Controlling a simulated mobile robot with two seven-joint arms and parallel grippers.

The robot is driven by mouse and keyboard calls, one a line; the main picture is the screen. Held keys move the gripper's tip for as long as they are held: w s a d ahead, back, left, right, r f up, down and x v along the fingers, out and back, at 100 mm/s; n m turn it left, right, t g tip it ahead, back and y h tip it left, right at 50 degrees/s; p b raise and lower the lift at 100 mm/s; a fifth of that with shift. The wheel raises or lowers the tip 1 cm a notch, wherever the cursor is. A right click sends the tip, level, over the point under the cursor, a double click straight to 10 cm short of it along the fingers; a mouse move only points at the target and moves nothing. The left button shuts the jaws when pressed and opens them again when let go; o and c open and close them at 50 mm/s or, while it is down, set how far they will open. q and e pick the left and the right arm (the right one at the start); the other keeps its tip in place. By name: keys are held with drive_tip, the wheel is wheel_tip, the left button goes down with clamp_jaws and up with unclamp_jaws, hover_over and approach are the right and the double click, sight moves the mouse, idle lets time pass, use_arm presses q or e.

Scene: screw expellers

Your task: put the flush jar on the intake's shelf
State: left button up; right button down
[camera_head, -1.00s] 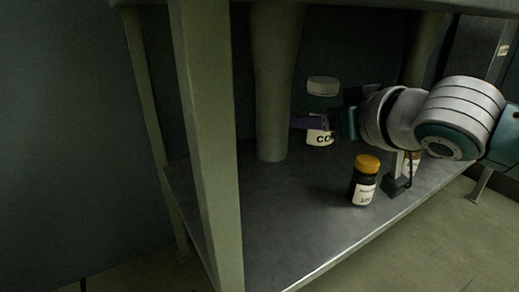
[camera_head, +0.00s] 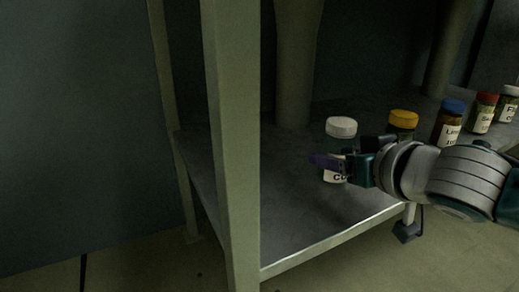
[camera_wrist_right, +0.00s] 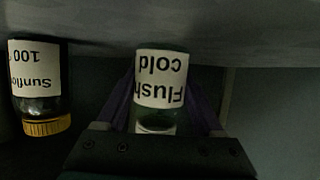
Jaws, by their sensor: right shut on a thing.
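The flush jar, with a white lid (camera_head: 341,127) and a white label, is over the grey shelf (camera_head: 300,215) in the head view. In the right wrist view, the jar (camera_wrist_right: 160,80) appears upside down, its label reading "Flush cold". My right gripper (camera_head: 328,162) is shut on the jar, with its purple fingers on either side of it. The jar looks upright and low over the shelf. I cannot tell whether its base touches it. The gripper hides part of the jar. My left gripper is not in view.
A yellow-lidded jar (camera_head: 403,118) stands beside the flush jar, behind my right gripper; it also shows in the wrist view (camera_wrist_right: 40,90). Blue-lidded (camera_head: 451,106), red-lidded (camera_head: 487,99) and white-lidded (camera_head: 510,91) jars stand further right. A pale post (camera_head: 232,140) rises at the shelf's front left. The shelf's front left is clear.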

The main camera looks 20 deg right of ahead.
drive_tip(key=shift+c, duration=2.2)
unclamp_jaws()
drive_tip(key=o, duration=0.4)
drive_tip(key=shift+r, duration=0.1)
drive_tip(key=shift+s+r, duration=0.15)
drive_tip(key=shift+s, duration=0.05)
drive_tip(key=d+p+v, duration=0.1)
drive_tip(key=p+v, duration=0.6)
drive_tip(key=v, duration=0.4)
drive_tip(key=s+a+f+n+g, duration=0.1)
drive_tip(key=s+a+g, duration=0.2)
drive_tip(key=s, duration=0.2)
drive_tip(key=s+a+f+n+g, duration=0.1)
drive_tip(key=s+a+g, duration=0.2)
drive_tip(key=s, duration=0.3)
drive_tip(key=s+a+f+g+y, duration=0.1)
drive_tip(key=s+a+g, duration=0.2)
drive_tip(key=s+a, duration=0.1)
drive_tip(key=shift+s+a+f+n+g, duration=0.1)
drive_tip(key=shift+s+a+n+g, duration=0.1)
drive_tip(key=shift+s, duration=0.2)
drive_tip(key=shift+s+a+n+g, duration=0.15)
drive_tip(key=shift+s+n+g, duration=0.05)
drive_tip(key=shift+s, duration=0.2)
